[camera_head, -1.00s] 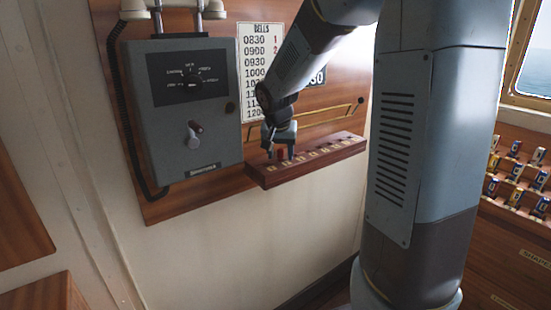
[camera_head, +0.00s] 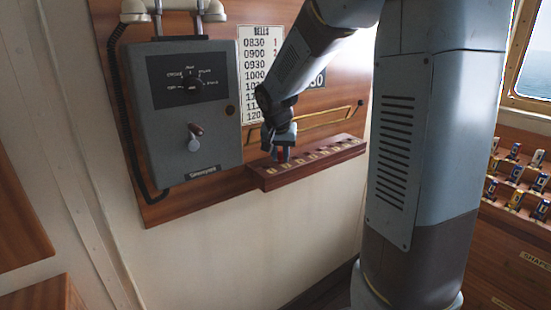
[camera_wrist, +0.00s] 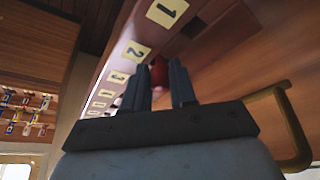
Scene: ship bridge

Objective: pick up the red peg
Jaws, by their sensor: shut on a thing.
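The red peg (camera_wrist: 159,72) shows between the two dark fingers of my gripper (camera_wrist: 160,84) in the wrist view. The fingers are shut on it. In the head view my gripper (camera_head: 276,152) reaches down to the wooden peg rack (camera_head: 308,165) on the wall, and a little red of the peg (camera_head: 285,154) shows at the fingers. The peg is at the rack, close to the yellow label 2 (camera_wrist: 136,52). Whether its lower end is still in a hole cannot be told.
A grey telephone box (camera_head: 183,120) with a dial and a lever hangs left of the rack. A brass rail (camera_head: 315,125) runs along the wall just above the rack. A bell timetable (camera_head: 262,60) hangs behind my arm. Racked flags (camera_head: 515,185) stand at the right.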

